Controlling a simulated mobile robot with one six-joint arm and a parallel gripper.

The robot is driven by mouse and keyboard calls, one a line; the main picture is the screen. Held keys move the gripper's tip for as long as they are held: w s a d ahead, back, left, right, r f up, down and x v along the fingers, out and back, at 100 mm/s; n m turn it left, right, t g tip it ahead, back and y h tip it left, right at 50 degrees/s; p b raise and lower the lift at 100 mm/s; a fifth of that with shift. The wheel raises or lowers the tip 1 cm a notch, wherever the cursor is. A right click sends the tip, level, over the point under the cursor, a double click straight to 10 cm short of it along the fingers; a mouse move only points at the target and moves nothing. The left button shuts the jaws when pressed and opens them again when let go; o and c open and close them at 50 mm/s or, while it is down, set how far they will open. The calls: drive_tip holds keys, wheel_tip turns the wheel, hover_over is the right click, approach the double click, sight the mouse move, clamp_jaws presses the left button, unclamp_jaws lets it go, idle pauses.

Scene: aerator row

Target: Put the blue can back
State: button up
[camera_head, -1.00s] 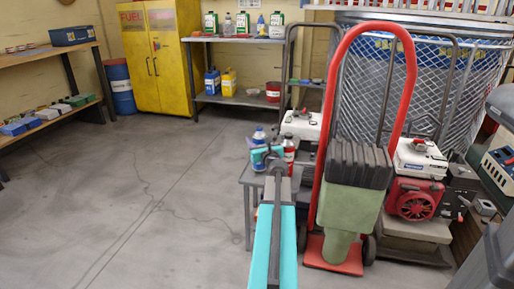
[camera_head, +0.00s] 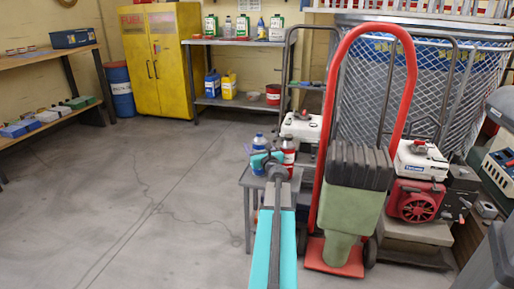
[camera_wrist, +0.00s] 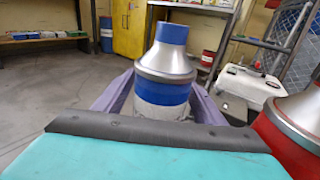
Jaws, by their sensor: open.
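The blue can (camera_head: 259,140) has a blue cap, a silver cone top and a blue-and-white body. It is upright beside a red can (camera_head: 289,147) at the small grey stand (camera_head: 246,180). In the wrist view the blue can (camera_wrist: 163,65) is between the purple fingers of my gripper (camera_wrist: 160,100), which are open on either side of it. Its lower end is hidden behind the dark edge of my gripper. The red can's silver top (camera_wrist: 295,118) is close on the right. In the head view my arm hides part of the stand.
A red hand truck (camera_head: 335,262) stands right of the stand, by a red engine (camera_head: 415,201) and a mesh cage (camera_head: 462,80). A metal shelf (camera_head: 235,103) with containers and a yellow cabinet (camera_head: 158,62) are behind. The floor (camera_head: 110,215) on the left is clear.

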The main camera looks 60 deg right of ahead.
drive_tip(key=shift+r, duration=0.2)
drive_tip(key=p+v, duration=0.2)
drive_tip(key=v, duration=1)
drive_tip(key=shift+p, duration=0.4)
drive_tip(key=shift+r, duration=0.1)
idle(0.6)
